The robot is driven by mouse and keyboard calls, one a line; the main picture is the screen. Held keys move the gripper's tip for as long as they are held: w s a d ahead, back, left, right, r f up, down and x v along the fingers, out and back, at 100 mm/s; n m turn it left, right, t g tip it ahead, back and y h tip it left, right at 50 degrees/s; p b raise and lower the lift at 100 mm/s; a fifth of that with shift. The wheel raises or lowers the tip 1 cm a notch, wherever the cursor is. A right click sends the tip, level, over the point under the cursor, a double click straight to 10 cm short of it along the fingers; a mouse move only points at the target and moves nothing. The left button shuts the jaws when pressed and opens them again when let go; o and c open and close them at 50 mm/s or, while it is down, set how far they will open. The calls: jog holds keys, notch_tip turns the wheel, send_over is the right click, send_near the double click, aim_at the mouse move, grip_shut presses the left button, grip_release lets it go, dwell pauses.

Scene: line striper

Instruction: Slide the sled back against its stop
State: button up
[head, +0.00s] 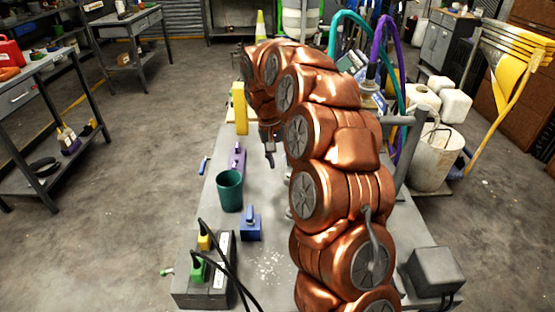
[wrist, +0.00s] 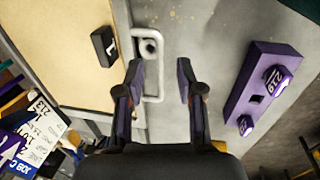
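My gripper (wrist: 160,82) is open, its two dark fingers apart and pointing at a pale U-shaped metal handle (wrist: 161,72). In the wrist view the handle's bar lies in the gap between the fingers, closer to the left one; I see no grip on it, and cannot tell the depth. The handle is beside a tan panel (wrist: 75,45) with a dark edge. I cannot tell for sure which part is the sled or its stop. A small black block (wrist: 104,46) sits on the panel's edge. In the head view my gripper (head: 268,148) is over the far part of the grey bench.
A purple block (wrist: 252,88) with number tags is right of my fingers. A green cup (head: 229,192), a blue block (head: 250,228) and a power strip (head: 220,272) with cables stand nearer on the bench. Hoses (head: 378,50) rise behind my arm at right.

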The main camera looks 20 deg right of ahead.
jog(key=s+a+r+n+p, duration=0.1)
jog(key=s+a+r+p, duration=0.1)
jog(key=s+a+r, duration=0.2)
jog(key=shift+s+a+r, duration=0.15)
jog(key=shift+s+r, duration=1.6)
jog(key=shift+s, duration=0.5)
jog(key=m+p, duration=0.1)
jog(key=p, duration=0.9)
send_near(283, 172)
jog(key=shift+s+d+f+p, duration=0.1)
jog(key=shift+d+f+p, duration=0.2)
jog(key=shift+f, duration=1.05)
jog(key=shift+s+d+f+p, duration=0.15)
jog(key=shift+f+p, duration=0.3)
jog(key=shift+f, duration=0.85)
jog(key=shift+w+d+f+p, duration=0.1)
jog(key=shift+d+f+p, duration=0.2)
jog(key=shift+f, duration=1.05)
